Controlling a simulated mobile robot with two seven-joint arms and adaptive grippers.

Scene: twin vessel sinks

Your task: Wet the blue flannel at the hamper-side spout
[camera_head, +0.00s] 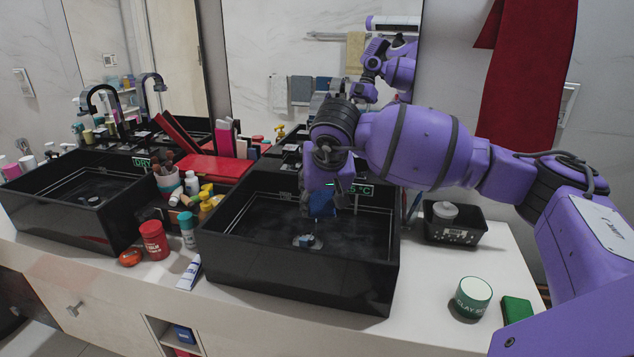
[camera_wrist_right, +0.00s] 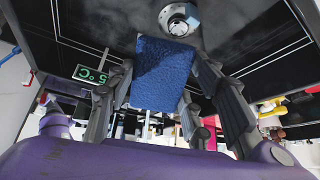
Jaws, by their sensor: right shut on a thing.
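The blue flannel (camera_head: 320,204) hangs from my right gripper (camera_head: 328,183) above the right black vessel sink (camera_head: 300,273). In the right wrist view the flannel (camera_wrist_right: 164,70) is a textured blue cloth between the two fingers of my right gripper (camera_wrist_right: 160,92), which is shut on it. The sink's drain (camera_wrist_right: 179,18) shows just beyond the cloth in that view. The spout at this sink is hidden behind my arm, so I cannot tell whether water reaches the cloth. The left sink (camera_head: 75,210) has a black curved tap (camera_head: 100,92). No hamper is in view. My left gripper is out of view.
Red jar (camera_head: 153,240), teal bottle (camera_head: 188,230) and several yellow and white bottles crowd the counter between the sinks. A lit temperature display (camera_wrist_right: 90,75) is near the flannel.

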